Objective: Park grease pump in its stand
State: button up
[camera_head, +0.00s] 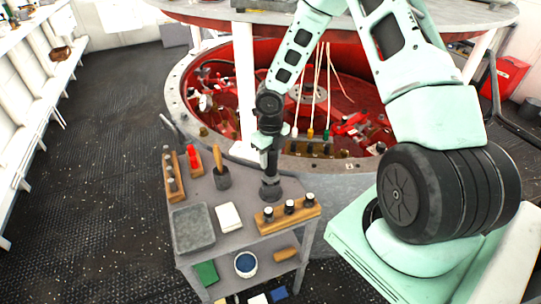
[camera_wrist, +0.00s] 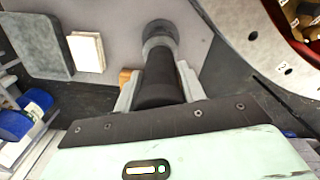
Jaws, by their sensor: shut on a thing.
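The grease pump appears as a dark upright cylinder (camera_wrist: 160,78) between my fingers in the wrist view. In the head view its lower part (camera_head: 271,165) shows under my gripper (camera_head: 269,150), above the cart's top. My gripper (camera_wrist: 158,85) is shut on it, one finger on each side. A round, dark grey cup-like piece (camera_head: 270,191), which looks like the stand, is on the cart top in line below the pump. It also shows at the pump's far end in the wrist view (camera_wrist: 158,34). I cannot tell whether the pump sits inside it or just above.
The grey cart (camera_head: 241,228) also holds a wooden rack with knobs (camera_head: 289,215), a white pad (camera_head: 228,217), a grey tray (camera_head: 192,229), a cup with a wooden-handled tool (camera_head: 221,178) and another rack (camera_head: 173,177). A red-lined round pit (camera_head: 217,75) lies behind. Floor is open at left.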

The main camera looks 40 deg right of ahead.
jog(key=shift+f+b, duration=0.5)
jog(key=shift+f, duration=0.45)
jog(key=o, duration=1.1)
notch_tip(320, 180, up, 17)
jog(key=shift+r, duration=0.2)
